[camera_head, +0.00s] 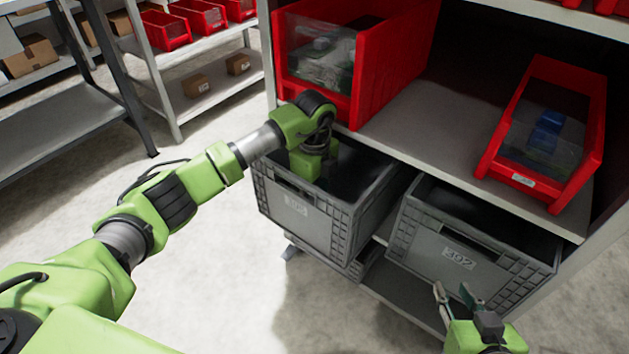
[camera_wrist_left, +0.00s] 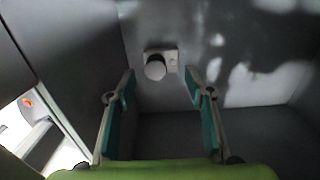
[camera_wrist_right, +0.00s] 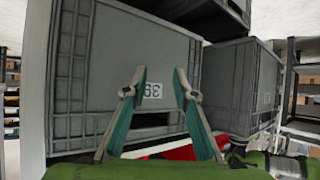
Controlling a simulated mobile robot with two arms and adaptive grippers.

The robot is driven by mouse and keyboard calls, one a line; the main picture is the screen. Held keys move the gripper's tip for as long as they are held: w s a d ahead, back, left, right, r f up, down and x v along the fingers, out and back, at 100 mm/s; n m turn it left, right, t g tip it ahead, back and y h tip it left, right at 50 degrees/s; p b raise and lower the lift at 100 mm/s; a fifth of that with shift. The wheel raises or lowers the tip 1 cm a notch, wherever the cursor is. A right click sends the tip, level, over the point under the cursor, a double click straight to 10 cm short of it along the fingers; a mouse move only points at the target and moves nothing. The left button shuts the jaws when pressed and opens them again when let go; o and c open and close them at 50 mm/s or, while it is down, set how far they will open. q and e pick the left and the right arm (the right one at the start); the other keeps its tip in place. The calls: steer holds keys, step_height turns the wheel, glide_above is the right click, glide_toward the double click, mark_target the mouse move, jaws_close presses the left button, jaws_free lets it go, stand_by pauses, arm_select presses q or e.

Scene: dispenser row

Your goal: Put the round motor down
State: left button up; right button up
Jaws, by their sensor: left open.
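My left gripper (camera_wrist_left: 159,86) reaches down into this crate and is open. The motor lies beyond the two fingertips, between them in the picture and apart from them. In the head view the crate wall and my arm hide the motor and the left fingers. My right gripper (camera_head: 452,291) is open and empty in front of the right grey crate (camera_head: 420,251).
A large red bin (camera_head: 396,65) with bagged items stands on the shelf (camera_head: 425,132) above the left crate. A smaller red bin (camera_head: 595,135) with blue items stands right of it. The shelf between them is bare. Open floor (camera_head: 215,260) lies to the left.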

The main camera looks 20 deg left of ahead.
arm_select(q)
step_height(320, 180, up, 6)
steer(key=shift+f+p, duration=0.25)
steer(key=shift+p, duration=0.45)
step_height(320, 180, up, 7)
steer(key=p, duration=0.1)
arm_select(e)
steer(key=s+d+f+g+h, duration=0.1)
steer(key=s+d+f+g, duration=0.1)
steer(key=s+f+g, duration=0.2)
steer(key=s+d+f+g+h, duration=0.1)
steer(key=s+d+f+g, duration=0.1)
steer(key=s, duration=0.8)
steer(key=shift+s+d+f+g, duration=0.25)
steer(key=shift+d+f+g, duration=0.15)
steer(key=shift+f+g, duration=0.5)
steer(key=shift+r, duration=0.1)
